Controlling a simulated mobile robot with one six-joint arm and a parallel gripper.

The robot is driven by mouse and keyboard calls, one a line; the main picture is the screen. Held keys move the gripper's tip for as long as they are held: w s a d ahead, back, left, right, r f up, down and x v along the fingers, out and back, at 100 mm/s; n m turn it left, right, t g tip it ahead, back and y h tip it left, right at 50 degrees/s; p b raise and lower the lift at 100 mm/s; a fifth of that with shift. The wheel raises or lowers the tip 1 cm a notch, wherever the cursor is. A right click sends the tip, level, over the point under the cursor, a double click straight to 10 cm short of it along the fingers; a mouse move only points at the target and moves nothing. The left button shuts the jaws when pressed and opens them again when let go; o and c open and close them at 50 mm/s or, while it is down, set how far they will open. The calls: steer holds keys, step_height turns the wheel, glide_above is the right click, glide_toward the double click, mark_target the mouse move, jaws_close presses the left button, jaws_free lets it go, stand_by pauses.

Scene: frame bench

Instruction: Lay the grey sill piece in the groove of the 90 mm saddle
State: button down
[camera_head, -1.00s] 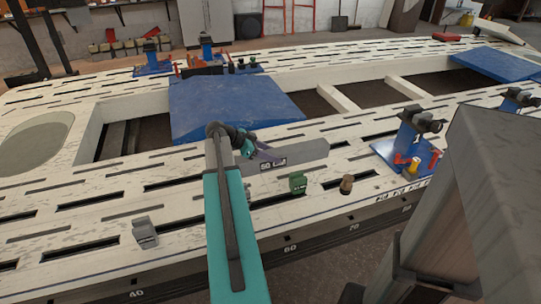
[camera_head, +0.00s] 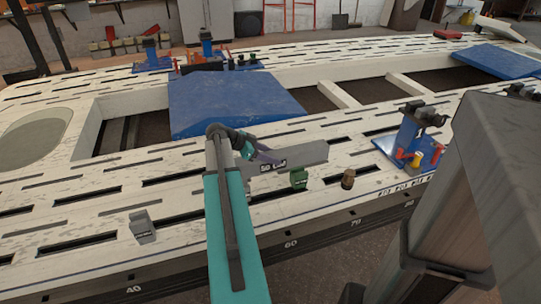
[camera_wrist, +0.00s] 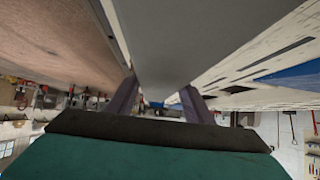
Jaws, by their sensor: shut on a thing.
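The grey sill piece (camera_head: 305,154) is a long flat bar held over the slotted white bench top, pointing right in the head view. A small "50" label shows near its lower left part; I cannot tell whether it is on the bar. My gripper (camera_head: 261,153) is shut on the bar's left part. In the wrist view the bar (camera_wrist: 183,40) runs away between both fingers (camera_wrist: 158,100). A small green block (camera_head: 299,179) and a small grey block (camera_head: 142,226) stand on the bench's front strip. I cannot tell which is the 90 mm saddle; no groove shows clearly.
A blue clamp stand (camera_head: 411,140) with red and yellow parts stands farther right. A blue panel (camera_head: 235,102) lies behind my gripper. The front strip between the grey and green blocks is partly covered by my arm.

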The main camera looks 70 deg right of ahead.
mark_target(244, 161)
steer(key=shift+d+f+b, duration=0.1)
steer(key=shift+f+b, duration=1.4)
steer(key=shift+f, duration=0.4)
steer(key=c, duration=0.8)
jaws_free()
steer(key=shift+f, duration=0.3)
steer(key=p+v, duration=0.2)
steer(key=v, duration=1.2)
steer(key=shift+s+r, duration=0.1)
steer(key=shift+s, duration=0.1)
